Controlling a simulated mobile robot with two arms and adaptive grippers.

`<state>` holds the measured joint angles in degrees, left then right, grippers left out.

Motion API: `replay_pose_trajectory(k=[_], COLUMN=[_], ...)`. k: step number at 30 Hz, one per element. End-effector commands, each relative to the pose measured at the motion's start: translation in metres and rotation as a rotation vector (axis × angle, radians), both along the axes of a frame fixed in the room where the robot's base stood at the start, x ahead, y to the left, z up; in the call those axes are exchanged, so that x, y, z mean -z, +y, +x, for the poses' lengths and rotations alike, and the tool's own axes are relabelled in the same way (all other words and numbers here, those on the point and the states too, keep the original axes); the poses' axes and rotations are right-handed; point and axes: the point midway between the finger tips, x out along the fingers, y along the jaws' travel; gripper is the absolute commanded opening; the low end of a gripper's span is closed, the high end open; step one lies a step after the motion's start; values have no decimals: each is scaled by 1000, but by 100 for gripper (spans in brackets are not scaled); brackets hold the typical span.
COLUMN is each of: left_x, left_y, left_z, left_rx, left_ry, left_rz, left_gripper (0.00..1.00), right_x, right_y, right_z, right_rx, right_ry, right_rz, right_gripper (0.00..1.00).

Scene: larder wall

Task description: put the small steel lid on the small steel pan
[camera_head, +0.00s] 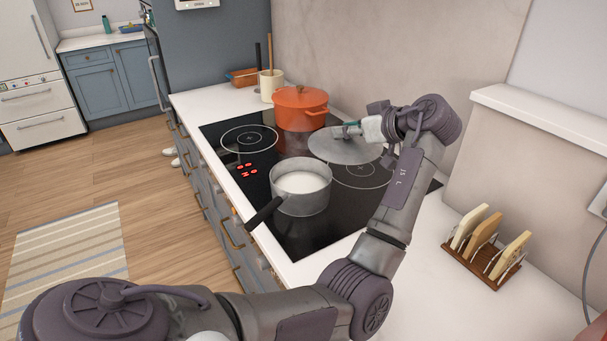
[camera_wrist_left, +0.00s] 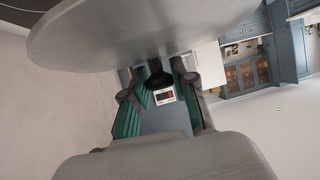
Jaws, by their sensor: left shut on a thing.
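The small steel lid (camera_head: 340,148) is a grey disc above the back right of the black hob. My left gripper (camera_head: 352,129) is shut on its knob and holds it up, clear of the pan. In the left wrist view the lid (camera_wrist_left: 140,30) fills the top, with its dark knob (camera_wrist_left: 158,78) between the teal fingers of the gripper (camera_wrist_left: 160,92). The small steel pan (camera_head: 301,200) stands uncovered on the front right of the hob, with white contents and its black handle pointing front left. The lid is behind and to the right of it. My right gripper is not in view.
An orange pot (camera_head: 300,108) with its lid on stands at the back of the hob (camera_head: 310,232). A cream utensil jar (camera_head: 270,84) is beyond it. A wooden rack (camera_head: 484,262) with several boards stands on the counter at right. My left forearm crosses above the hob's right side.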

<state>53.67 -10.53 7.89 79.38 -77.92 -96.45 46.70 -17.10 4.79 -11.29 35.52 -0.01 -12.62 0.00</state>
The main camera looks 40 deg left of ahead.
Motion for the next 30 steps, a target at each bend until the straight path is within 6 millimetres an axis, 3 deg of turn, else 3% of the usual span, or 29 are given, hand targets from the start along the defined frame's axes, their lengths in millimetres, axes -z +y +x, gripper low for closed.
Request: replay_pose_trajectory(k=[5, 12, 18, 23, 30], left_x=[3, 33, 56, 64, 96], left_y=[15, 68, 102, 111, 112], left_z=[-5, -20, -28, -31, -31], left_rx=[-26, -25, -22, -20, -19], left_ry=[3, 4, 3, 1, 4], left_rz=[-1, 3, 2, 1, 2], left_gripper=[0, 0, 0, 0, 0], right_x=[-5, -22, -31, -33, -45], right_y=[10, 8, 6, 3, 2], right_z=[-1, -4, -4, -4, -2], right_rx=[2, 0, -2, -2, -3], right_ry=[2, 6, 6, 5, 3], right_rz=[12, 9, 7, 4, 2], right_gripper=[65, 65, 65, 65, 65])
